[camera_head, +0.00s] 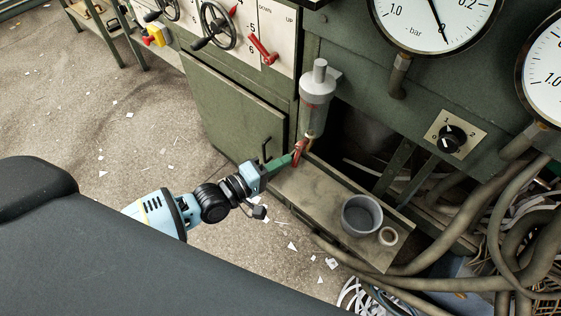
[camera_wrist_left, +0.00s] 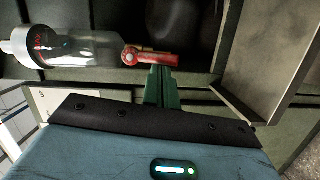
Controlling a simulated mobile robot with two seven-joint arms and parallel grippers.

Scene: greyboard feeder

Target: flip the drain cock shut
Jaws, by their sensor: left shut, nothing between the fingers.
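The drain cock has a red lever (camera_head: 299,153) at the lower end of a clear-bowled filter unit (camera_head: 317,100) on the green machine's front. In the left wrist view the red lever (camera_wrist_left: 152,57) shows beside the end of the bowl (camera_wrist_left: 85,50). My left gripper (camera_head: 293,158), with green fingers, is shut and empty. Its fingertips (camera_wrist_left: 161,72) are right at the lever; whether they touch it I cannot tell. My right gripper is not in view.
Thick hoses (camera_head: 460,225) lie at the right. A cabinet door (camera_head: 232,108) with a black handle is left of the filter. Paper scraps litter the floor.

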